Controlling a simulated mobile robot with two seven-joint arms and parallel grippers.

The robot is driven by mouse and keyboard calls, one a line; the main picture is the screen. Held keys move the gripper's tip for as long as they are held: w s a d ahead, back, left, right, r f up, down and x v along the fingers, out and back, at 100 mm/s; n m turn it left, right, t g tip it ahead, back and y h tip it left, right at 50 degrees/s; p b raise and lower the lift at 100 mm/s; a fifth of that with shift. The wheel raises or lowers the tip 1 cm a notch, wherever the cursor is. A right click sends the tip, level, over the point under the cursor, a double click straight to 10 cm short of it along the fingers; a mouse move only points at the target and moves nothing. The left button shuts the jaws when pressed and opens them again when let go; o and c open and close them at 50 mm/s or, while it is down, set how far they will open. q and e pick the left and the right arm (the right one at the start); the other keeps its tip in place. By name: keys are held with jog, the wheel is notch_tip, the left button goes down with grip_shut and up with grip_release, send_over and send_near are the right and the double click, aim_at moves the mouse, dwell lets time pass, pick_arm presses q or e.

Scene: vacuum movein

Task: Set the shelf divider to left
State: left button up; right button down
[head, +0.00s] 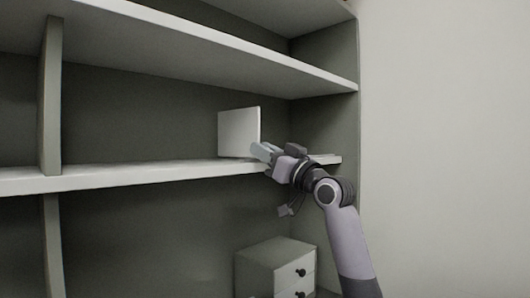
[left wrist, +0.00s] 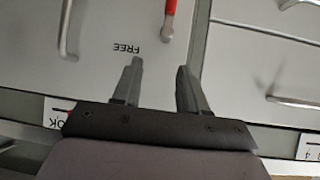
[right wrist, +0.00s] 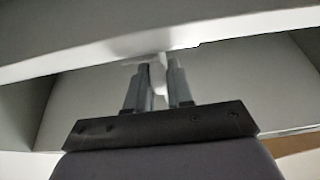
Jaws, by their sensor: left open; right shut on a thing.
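The shelf divider (head: 239,132) is a white upright panel standing on the middle shelf (head: 120,177), right of the shelf's centre in the head view. My right gripper (head: 262,151) is at the divider's lower right edge, just above the front of the shelf. In the right wrist view its fingers (right wrist: 158,82) are close together on a thin pale piece, which fits the divider's edge. My left gripper (left wrist: 158,75) is open and empty in the left wrist view, over grey panels with handles. It is not in the head view.
A tall grey upright (head: 50,95) stands at the left of the shelf. Another shelf (head: 200,45) runs above. A small drawer box (head: 275,268) sits below. The shelf between the upright and divider is clear. The left wrist view shows a red handle (left wrist: 169,20) by the word FREE.

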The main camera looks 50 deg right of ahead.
jog(key=c, duration=1.1)
grip_release()
jog(key=shift+b+v, duration=1.8)
jog(key=shift+v, duration=1.8)
